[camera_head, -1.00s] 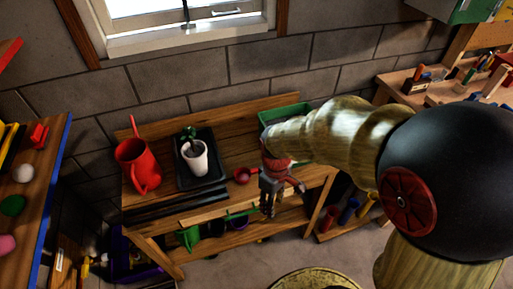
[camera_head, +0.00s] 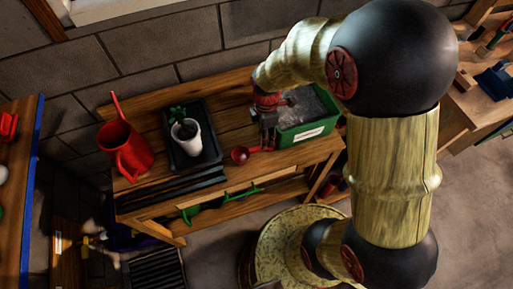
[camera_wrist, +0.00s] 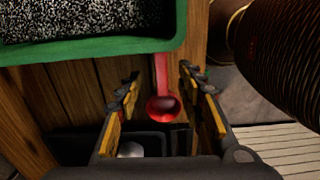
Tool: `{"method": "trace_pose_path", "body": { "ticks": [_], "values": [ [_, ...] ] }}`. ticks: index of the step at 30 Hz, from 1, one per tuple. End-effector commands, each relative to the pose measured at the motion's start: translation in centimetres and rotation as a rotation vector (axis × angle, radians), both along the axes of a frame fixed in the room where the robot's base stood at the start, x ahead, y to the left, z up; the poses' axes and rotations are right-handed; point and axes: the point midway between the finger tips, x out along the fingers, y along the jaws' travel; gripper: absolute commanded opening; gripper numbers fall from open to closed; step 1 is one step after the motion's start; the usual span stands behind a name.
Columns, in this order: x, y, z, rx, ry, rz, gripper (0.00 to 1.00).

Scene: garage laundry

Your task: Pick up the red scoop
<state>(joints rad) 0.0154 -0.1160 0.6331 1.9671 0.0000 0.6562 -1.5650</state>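The red scoop (camera_head: 240,154) lies on the wooden bench between the plant tray and the green bin. In the wrist view the red scoop (camera_wrist: 163,108) shows its round bowl toward me, with its handle running up to the green bin's edge. My gripper (camera_wrist: 158,88) is open, with one finger on each side of the scoop in the picture. The fingers do not visibly touch it. In the head view my gripper (camera_head: 267,136) is just right of the scoop's bowl, pointing down, and partly hides the handle.
A green bin (camera_head: 302,134) of grainy material stands close to the scoop. A black tray (camera_head: 184,160) with a white potted plant (camera_head: 188,138) and a red watering can (camera_head: 126,148) are to the left. Dark bars (camera_head: 172,190) lie along the bench's front.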

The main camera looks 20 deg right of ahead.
Motion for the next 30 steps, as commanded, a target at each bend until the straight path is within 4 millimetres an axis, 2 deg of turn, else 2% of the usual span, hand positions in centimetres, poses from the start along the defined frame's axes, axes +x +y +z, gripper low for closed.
{"method": "trace_pose_path", "body": {
  "ticks": [14, 21, 30],
  "values": [
    [-0.1, 0.0, -4.0, 0.0, 0.002, 0.023, 0.38],
    [-0.1, 0.1, -7.4, 0.0, 0.003, 0.022, 0.38],
    [-0.1, 0.1, -7.8, 0.0, 0.001, 0.021, 0.37]
  ]
}}
